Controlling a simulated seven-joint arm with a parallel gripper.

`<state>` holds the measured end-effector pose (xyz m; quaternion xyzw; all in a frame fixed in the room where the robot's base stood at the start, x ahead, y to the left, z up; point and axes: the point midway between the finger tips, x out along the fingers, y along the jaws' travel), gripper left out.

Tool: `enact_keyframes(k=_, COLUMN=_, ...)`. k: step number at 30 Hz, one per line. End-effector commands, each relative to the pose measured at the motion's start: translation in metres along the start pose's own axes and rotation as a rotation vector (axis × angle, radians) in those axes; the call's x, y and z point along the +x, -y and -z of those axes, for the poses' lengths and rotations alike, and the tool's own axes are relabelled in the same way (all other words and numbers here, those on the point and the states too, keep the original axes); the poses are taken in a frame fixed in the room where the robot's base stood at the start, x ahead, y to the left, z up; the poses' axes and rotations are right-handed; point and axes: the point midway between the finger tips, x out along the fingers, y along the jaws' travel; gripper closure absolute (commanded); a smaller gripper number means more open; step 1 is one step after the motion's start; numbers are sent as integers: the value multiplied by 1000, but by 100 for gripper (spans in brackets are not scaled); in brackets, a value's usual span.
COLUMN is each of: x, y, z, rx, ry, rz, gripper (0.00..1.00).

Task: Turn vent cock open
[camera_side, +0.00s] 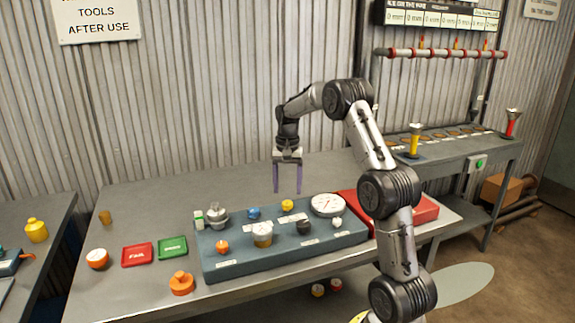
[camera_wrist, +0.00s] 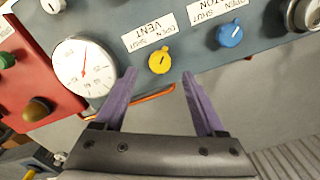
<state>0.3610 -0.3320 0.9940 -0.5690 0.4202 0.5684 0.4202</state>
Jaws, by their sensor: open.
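The vent cock is a yellow round knob (camera_wrist: 159,61) beside a white label reading VENT, OPEN and SHUT in the wrist view. It also shows in the side view as a small yellow knob (camera_side: 287,205) near the back edge of the grey-blue panel (camera_side: 228,270). A short dark mark shows on its face; its exact setting is hard to tell. My gripper (camera_side: 287,191) is open and empty, pointing down above the panel's back edge. In the wrist view the purple fingertips (camera_wrist: 158,75) are spread wide, one on each side of the knob's line, apart from it.
A blue knob (camera_wrist: 230,35) and a white dial gauge (camera_wrist: 83,67) flank the yellow knob. The panel also bears an orange knob (camera_side: 222,246), a black knob (camera_side: 304,227) and a metal fitting (camera_side: 216,217). A red box (camera_side: 425,209) lies right; red and green trays (camera_side: 172,248) lie left.

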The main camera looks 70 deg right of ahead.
Motion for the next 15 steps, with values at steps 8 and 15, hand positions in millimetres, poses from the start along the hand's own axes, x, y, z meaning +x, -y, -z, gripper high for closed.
enact_keyframes(k=8, x=-60, y=0, z=1, rx=0, ry=-4, rz=2, gripper=28)
enact_keyframes(k=15, x=-86, y=0, z=0, rx=1, ry=-2, rz=1, gripper=28)
